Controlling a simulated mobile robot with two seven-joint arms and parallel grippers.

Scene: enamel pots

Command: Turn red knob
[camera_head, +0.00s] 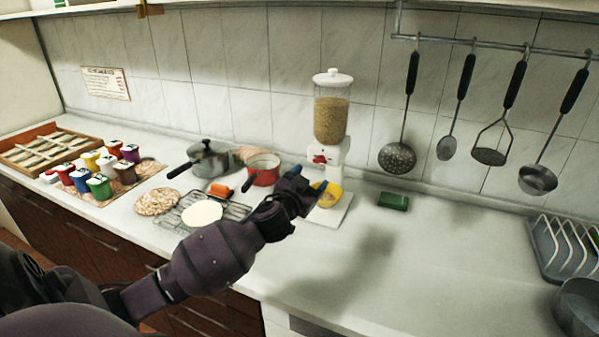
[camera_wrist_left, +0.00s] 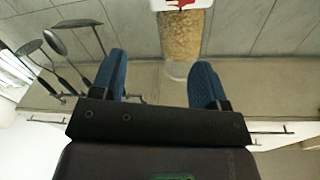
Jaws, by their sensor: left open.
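The red knob (camera_head: 320,158) is on the white base of a grain dispenser (camera_head: 331,108) standing against the tiled wall. In the left wrist view, which appears upside down, the red knob (camera_wrist_left: 180,3) shows only at the top edge, with the clear grain container (camera_wrist_left: 182,38) below it. My left gripper (camera_head: 313,192) is in front of the dispenser, lower than the knob and apart from it. Its two blue fingers are spread with nothing between them, as the left wrist view also shows (camera_wrist_left: 160,82). My right gripper is out of view.
A yellow bowl (camera_head: 331,194) stands at the dispenser's foot, partly behind my gripper. A red pot (camera_head: 264,170), a grey pan (camera_head: 208,158) and a wire rack (camera_head: 235,212) are to the left. A green block (camera_head: 393,201) lies right.

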